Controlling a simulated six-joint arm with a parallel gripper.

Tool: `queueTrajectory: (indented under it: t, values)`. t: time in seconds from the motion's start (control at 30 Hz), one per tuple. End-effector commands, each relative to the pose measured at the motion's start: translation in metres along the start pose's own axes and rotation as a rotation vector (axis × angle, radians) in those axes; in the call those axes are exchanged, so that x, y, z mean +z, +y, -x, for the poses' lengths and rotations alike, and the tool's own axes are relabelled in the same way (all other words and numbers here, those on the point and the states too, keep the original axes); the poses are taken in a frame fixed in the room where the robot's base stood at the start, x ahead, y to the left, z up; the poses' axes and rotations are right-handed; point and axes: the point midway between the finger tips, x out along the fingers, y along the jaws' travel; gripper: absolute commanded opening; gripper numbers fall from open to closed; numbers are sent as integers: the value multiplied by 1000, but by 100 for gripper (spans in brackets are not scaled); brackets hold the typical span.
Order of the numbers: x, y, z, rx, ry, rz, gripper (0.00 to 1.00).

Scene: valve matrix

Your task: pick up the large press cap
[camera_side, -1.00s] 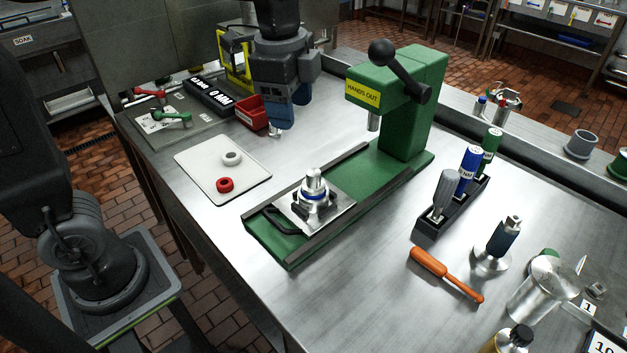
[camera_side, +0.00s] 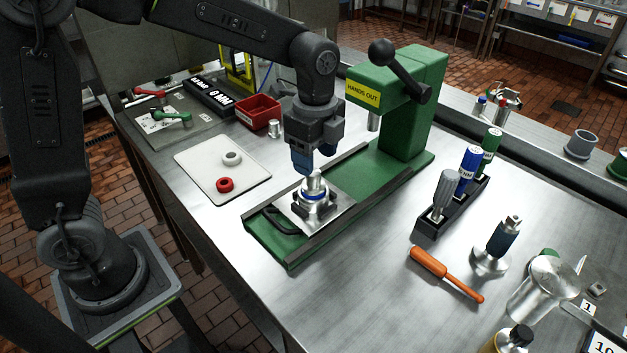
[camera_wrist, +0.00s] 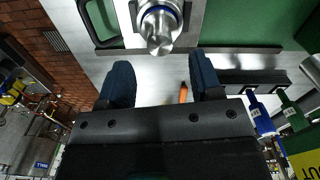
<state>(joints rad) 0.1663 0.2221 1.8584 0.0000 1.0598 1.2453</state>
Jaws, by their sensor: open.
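A silver, stepped cylindrical piece (camera_side: 316,182), which looks like a press cap, stands upright on a blue-ringed valve part (camera_side: 315,196) in the fixture plate on the green press base. A smaller-looking silver cylinder (camera_side: 274,128) stands on the table beside the red bin; I cannot tell for certain which one is the large press cap. My gripper (camera_side: 303,168) points down just behind and above the piece on the press. In the wrist view my open gripper (camera_wrist: 162,78) has nothing between its blue fingers, and the silver piece (camera_wrist: 160,30) lies beyond them at the top.
The green press column (camera_side: 408,110) with its lever and ram rises right of my gripper. A white tray (camera_side: 200,180) with a red and a light ring lies left. The red bin (camera_side: 258,111) is behind. A black tool rack (camera_side: 455,205) and an orange-handled tool (camera_side: 430,262) are right.

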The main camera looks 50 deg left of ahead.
Motion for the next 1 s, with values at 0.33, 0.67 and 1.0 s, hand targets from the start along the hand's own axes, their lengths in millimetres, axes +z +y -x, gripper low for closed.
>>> queueTrajectory:
  t: [0.33,0.67,1.0]
  values:
    - [3,0,-44,1,-1,0,59]
    - [3,0,-45,0,-1,0,51]
    - [3,0,-45,-1,0,0,19]
